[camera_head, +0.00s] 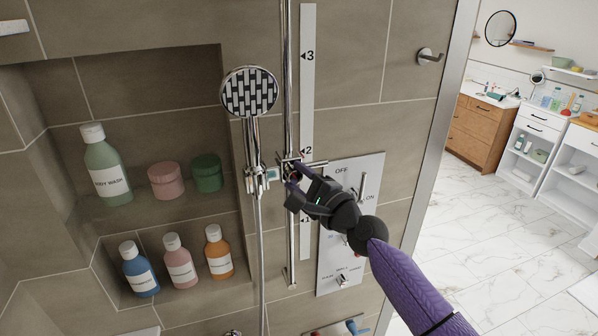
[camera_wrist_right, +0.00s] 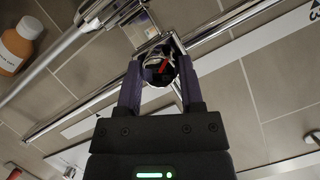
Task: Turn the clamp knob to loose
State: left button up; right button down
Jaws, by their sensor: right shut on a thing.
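The clamp knob (camera_wrist_right: 158,66) shows in the right wrist view as a round chrome piece with a red mark on its dark face. It sits on the slider bracket of the chrome riser rail (camera_head: 289,90). My right gripper (camera_wrist_right: 157,76) is shut on the knob, one purple finger on each side. In the head view my right gripper (camera_head: 293,176) is at the bracket, just below the "2" mark, and hides most of the knob. The hand shower (camera_head: 249,92) hangs upright in its holder left of the rail. My left gripper is not in view.
A white scale strip (camera_head: 308,30) with number marks runs beside the rail. A control panel (camera_head: 367,170) marked OFF and ON is close behind my right arm. Left, a wall niche (camera_head: 130,85) holds several bottles and jars. A hook (camera_head: 429,57) is upper right.

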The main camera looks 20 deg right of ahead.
jog(key=shift+r+n+g+p, duration=0.1)
jog(key=shift+n+g+p, duration=0.45)
jog(key=shift+n, duration=0.95)
jog(key=shift+c, duration=1.1)
grip_release()
jog(key=v, duration=0.9)
jog(key=shift+s, duration=0.4)
jog(key=shift+d, duration=0.15)
